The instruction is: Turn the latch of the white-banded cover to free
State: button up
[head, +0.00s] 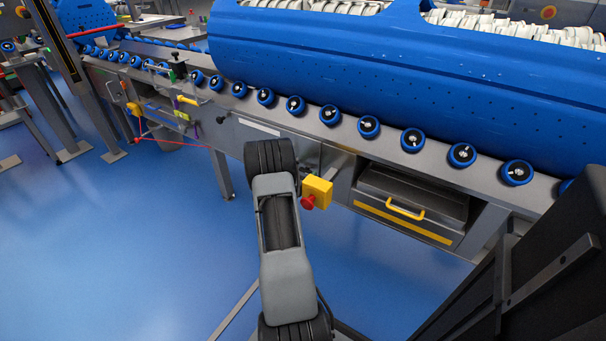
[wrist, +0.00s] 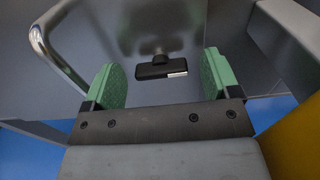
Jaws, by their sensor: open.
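In the wrist view a black latch (wrist: 160,69) with a short white mark at its right end sits on a grey metal panel (wrist: 205,30). Its bar lies roughly level across the picture. My gripper (wrist: 161,84), with green pads, is open, one pad to each side of the latch. Clear gaps show on both sides, and the pads do not touch it. No white band shows on the panel in the wrist view. In the head view my own arm hides the gripper and latch. A pale strip (head: 258,127) lies on the bench front above the arm; I cannot tell whether it belongs to the cover.
A bent metal bar (wrist: 50,45) stands left of the gripper. A yellow box (head: 316,191) with a red button is right of my arm. Farther right is a drawer with a yellow handle (head: 404,211).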

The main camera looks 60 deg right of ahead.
jog(key=shift+c, duration=0.4)
jog(key=c, duration=0.7)
jog(key=shift+d, duration=0.2)
jog(key=shift+c, duration=0.7)
jog(key=shift+a, duration=0.1)
